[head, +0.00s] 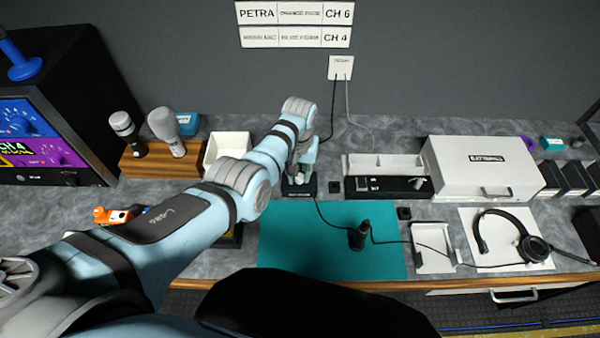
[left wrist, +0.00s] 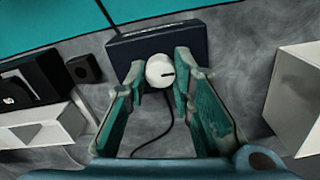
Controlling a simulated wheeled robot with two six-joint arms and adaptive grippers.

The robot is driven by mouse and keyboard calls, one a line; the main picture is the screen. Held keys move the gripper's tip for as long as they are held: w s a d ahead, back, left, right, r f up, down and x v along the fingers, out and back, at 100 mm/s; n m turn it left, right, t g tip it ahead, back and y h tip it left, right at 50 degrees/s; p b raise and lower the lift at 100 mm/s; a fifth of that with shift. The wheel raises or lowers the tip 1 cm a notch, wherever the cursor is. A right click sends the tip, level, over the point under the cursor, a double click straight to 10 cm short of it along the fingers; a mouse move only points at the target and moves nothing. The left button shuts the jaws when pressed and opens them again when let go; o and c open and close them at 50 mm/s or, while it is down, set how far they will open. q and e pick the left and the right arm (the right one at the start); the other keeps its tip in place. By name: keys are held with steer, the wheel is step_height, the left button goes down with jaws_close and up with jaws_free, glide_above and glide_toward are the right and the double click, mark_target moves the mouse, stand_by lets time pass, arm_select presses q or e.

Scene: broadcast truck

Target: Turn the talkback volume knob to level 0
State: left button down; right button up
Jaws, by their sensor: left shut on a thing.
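The talkback box is a small dark blue unit (head: 299,188) at the back edge of the teal mat in the head view; it also shows in the left wrist view (left wrist: 190,42). Its round white knob (left wrist: 160,70) faces the wrist camera, with a short dark mark pointing to the right of that picture. My left gripper (head: 301,170) is over the box, and in the left wrist view its teal fingers (left wrist: 163,76) are shut on the knob from both sides. Level markings cannot be read. In the head view the gripper hides the knob. My right gripper is not in view.
A white open bin (head: 228,148) stands left of the box. A white tray with black gear (head: 386,178) and a white case (head: 480,168) stand to the right. A black handset (head: 358,236) is on the teal mat (head: 290,250). A headset (head: 515,240) lies farther right.

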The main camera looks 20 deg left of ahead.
mark_target(300, 175)
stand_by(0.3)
arm_select(q)
steer(key=c, duration=1.4)
jaws_free()
steer(key=shift+o, duration=0.2)
step_height(300, 175, up, 12)
steer(key=shift+w, duration=0.1)
